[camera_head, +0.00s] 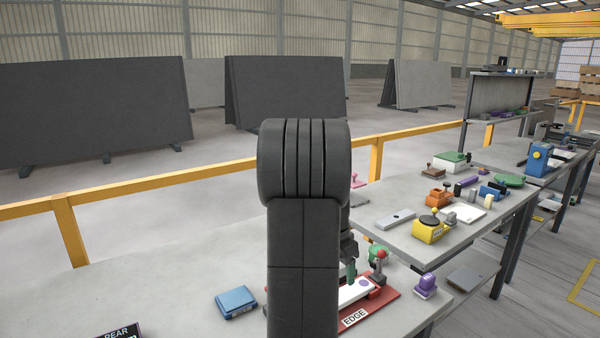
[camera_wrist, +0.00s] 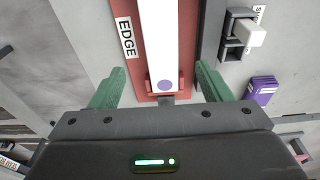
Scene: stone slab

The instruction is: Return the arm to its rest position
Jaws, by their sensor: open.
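My gripper (camera_wrist: 160,90) shows in the wrist view with its two green fingers spread wide and nothing between them. Beyond the fingertips lies a red board labelled EDGE (camera_wrist: 140,70) with a white bar (camera_wrist: 158,45) on it, which carries a purple dot near its close end. In the head view my arm rises in the middle and hides part of the near table. The red EDGE board (camera_head: 388,306) and the white bar (camera_head: 350,293) show just right of my arm. One green finger shows above the bar there; I cannot tell the exact height.
A blue box (camera_head: 236,301) lies left of my arm on the near table, and a purple object (camera_head: 426,285) stands right of the board. A second table (camera_head: 400,232) holds a yellow device (camera_head: 431,232) and several small items. A yellow rail (camera_head: 150,184) runs behind.

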